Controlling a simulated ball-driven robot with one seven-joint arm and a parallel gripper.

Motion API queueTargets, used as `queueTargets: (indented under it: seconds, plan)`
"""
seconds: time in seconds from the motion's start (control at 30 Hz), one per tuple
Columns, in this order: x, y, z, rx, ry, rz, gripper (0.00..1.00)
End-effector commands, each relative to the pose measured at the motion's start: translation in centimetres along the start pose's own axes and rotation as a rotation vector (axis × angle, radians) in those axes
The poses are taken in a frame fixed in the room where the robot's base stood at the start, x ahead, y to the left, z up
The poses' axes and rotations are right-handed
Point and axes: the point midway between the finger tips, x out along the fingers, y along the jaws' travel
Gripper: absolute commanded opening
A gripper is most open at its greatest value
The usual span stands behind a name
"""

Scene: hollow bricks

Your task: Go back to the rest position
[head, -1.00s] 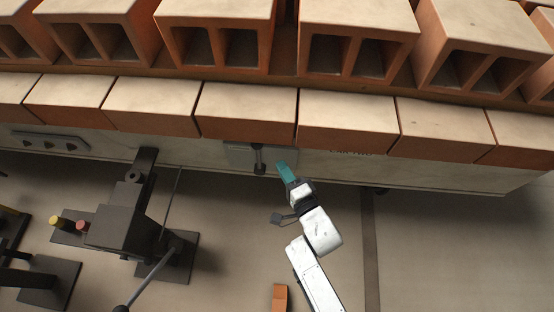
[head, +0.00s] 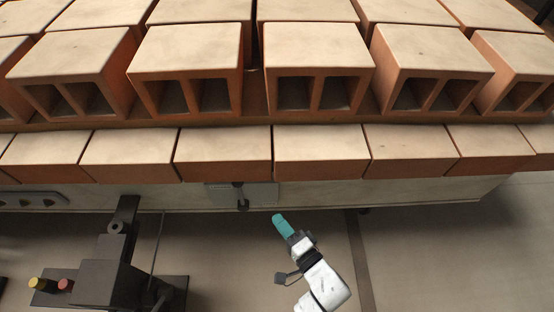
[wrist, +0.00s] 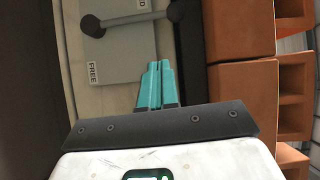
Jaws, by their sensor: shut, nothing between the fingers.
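My gripper (head: 281,222) has teal fingers and hangs in front of the pale side of the brick stand, a little to the right of a grey plate. In the wrist view its two teal fingers (wrist: 156,86) lie side by side, shut and empty. The grey plate (wrist: 123,54) bears a dark lever and the word "FREE"; a second word is partly cut off. In the head view the plate (head: 262,194) sits below the lower bricks. The fingertips are close to the plate in the wrist view; I cannot tell the exact gap.
Hollow orange bricks (head: 188,62) stand in rows above a lower row of bricks (head: 321,150). A black machine (head: 105,280) with a yellow and a red knob stands at the lower left. The floor (head: 440,260) on the right is clear.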

Motion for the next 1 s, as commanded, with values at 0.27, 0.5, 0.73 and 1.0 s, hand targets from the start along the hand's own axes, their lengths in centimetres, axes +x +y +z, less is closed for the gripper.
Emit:
queueTargets:
  seconds: [0.27, 0.5, 0.73, 1.0]
  plan:
    - [0.0, 0.1, -0.4, -0.014, 0.013, 0.013, 0.00]
    - [-1.9, 1.0, -5.8, -0.232, 0.157, 0.246, 0.00]
    - [-7.1, 1.8, -11.2, -0.462, 0.205, 0.604, 0.00]
    - [-16.0, 1.2, -13.9, -0.645, 0.048, 1.008, 0.00]
